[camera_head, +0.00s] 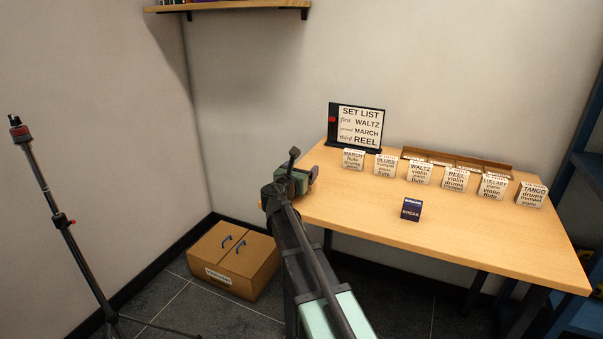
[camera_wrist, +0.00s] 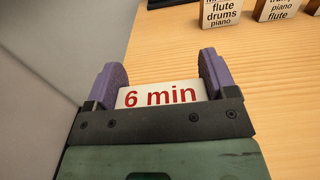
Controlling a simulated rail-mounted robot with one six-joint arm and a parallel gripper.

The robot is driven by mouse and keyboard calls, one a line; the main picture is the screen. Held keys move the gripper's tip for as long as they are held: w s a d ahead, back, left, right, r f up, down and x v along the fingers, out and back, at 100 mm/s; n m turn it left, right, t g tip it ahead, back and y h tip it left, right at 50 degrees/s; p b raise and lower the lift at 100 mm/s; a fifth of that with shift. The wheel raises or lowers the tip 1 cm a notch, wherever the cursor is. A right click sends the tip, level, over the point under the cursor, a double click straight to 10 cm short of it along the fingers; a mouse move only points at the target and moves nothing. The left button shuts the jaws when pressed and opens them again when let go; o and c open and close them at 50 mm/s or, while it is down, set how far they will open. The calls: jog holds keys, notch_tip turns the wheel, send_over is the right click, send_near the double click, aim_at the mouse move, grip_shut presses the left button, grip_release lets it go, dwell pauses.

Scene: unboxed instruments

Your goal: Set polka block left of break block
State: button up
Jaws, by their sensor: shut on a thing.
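My gripper (camera_head: 301,180) is near the left end of the table, left of the break block. In the wrist view its purple fingers (camera_wrist: 162,72) are shut on a white block (camera_wrist: 160,94) with "6 min" in red on the face I see. No tune name shows on that face, so I cannot read whether it is the polka block. No other block in view is marked polka. The dark blue break block (camera_head: 411,210) stands alone on the table, in front of the row of white blocks.
Several white blocks, from march (camera_head: 353,159) to tango (camera_head: 531,194), stand along the back of the table (camera_head: 470,238). Behind them are a set list sign (camera_head: 360,128) and a wooden rack (camera_head: 458,160). The tabletop left of the break block is clear. A cardboard box (camera_head: 236,262) is on the floor.

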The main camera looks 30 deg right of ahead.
jog(key=o, duration=0.9)
jog(key=shift+c, duration=0.2)
jog(key=shift+r+p, duration=0.15)
jog(key=shift+p, duration=0.15)
jog(key=v, duration=1.2)
jog(key=shift+a, duration=0.15)
